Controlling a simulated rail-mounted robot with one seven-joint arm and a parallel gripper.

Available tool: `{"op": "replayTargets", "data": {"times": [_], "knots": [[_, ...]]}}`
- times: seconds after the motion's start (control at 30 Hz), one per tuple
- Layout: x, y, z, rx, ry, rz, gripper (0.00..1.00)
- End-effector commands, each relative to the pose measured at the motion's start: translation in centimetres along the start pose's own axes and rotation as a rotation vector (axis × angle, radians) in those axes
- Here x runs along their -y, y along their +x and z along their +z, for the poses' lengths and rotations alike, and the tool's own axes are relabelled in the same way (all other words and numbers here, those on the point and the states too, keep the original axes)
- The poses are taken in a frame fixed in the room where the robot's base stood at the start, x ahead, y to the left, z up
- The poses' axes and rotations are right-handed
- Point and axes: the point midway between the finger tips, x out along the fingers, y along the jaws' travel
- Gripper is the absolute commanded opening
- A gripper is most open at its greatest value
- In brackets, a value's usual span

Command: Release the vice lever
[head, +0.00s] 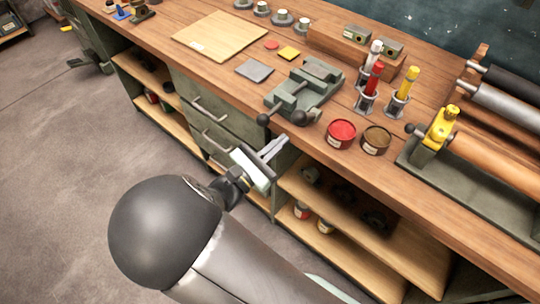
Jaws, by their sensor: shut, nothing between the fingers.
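The grey-green vice (312,88) sits on the workbench near its front edge. Its dark lever with ball ends (282,117) is at the vice's front, by the bench edge. How far the lever is turned is hard to tell. My gripper (281,144) is shut and empty. In the picture it is just below the lever, in front of the bench edge, with a gap between them. My arm comes up from the bottom of the picture. No part of the vice front appears covered by my gripper.
A red tin (341,133) and a brown tin (376,138) stand right of the vice. Red and yellow tools in holders (369,98) stand behind them. A grey plate (254,70) lies to the left. Drawers (208,118) and open shelves (335,205) are below the benchtop.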

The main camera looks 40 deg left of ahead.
Motion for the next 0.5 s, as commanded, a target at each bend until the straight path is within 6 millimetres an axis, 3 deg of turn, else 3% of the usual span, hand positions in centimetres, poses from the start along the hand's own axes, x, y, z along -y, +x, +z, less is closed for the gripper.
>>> {"op": "replayTargets", "data": {"times": [0.03,0.13,0.5], "knots": [[-0.4,0.3,1.2,-0.002,0.005,0.006,0.0],[-0.7,0.8,2.0,-0.002,0.005,0.014,0.0],[-0.9,1.2,2.6,-0.005,0.006,0.02,0.0]]}}
